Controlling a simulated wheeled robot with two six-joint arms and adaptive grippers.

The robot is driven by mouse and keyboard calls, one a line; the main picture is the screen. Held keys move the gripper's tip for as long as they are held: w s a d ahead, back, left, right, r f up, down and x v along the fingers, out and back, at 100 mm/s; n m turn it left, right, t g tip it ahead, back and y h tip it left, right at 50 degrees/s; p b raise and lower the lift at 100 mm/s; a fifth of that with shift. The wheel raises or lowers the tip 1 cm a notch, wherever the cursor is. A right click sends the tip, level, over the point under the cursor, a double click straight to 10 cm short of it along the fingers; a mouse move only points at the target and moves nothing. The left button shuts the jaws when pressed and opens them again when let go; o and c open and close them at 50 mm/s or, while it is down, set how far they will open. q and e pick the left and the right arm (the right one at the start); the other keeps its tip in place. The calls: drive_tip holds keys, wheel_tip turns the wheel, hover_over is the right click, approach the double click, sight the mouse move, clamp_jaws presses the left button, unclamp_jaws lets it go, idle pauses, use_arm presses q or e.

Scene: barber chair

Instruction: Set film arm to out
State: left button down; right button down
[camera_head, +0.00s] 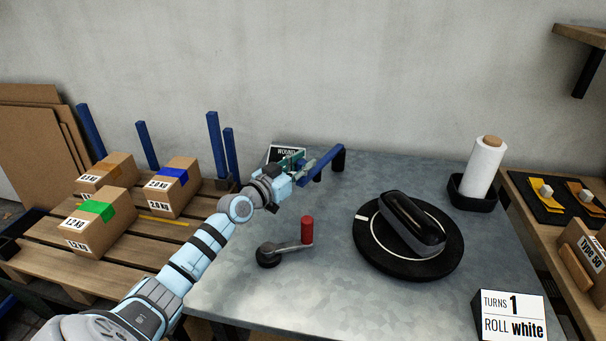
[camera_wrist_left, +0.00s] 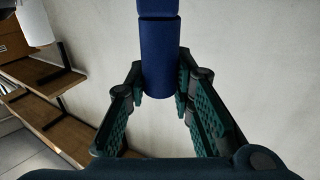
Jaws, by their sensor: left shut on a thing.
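The film arm appears as a blue bar (camera_head: 326,162) at the back of the grey table, beside a short black post. In the left wrist view, a blue rounded piece (camera_wrist_left: 159,50) sits between the green-padded fingers. My left gripper (camera_head: 298,172) is at the near end of the bar and shut on it, its fingertips (camera_wrist_left: 160,82) on either side. The gripper partly hides the bar's near end. My right gripper does not show.
A crank with a red handle (camera_head: 307,230) and a black turntable (camera_head: 435,268) carrying a dark rounded block (camera_head: 412,222) occupy the grey table (camera_head: 240,300). A paper roll (camera_head: 484,165) and a sign (camera_head: 513,318) stand right. A pallet with boxes (camera_head: 100,222) is left.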

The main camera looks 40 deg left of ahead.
use_arm(q)
drive_tip(key=shift+a+r, duration=0.1)
drive_tip(key=shift+a, duration=0.1)
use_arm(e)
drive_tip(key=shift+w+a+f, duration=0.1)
use_arm(q)
drive_tip(key=c, duration=1.4)
unclamp_jaws()
drive_tip(key=shift+a, duration=0.15)
drive_tip(key=shift+o, duration=0.2)
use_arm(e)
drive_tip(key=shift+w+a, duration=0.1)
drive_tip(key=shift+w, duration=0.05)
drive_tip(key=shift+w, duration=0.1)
use_arm(q)
wheel_tip(320, 180, up, 10)
drive_tip(key=shift+f, duration=0.1)
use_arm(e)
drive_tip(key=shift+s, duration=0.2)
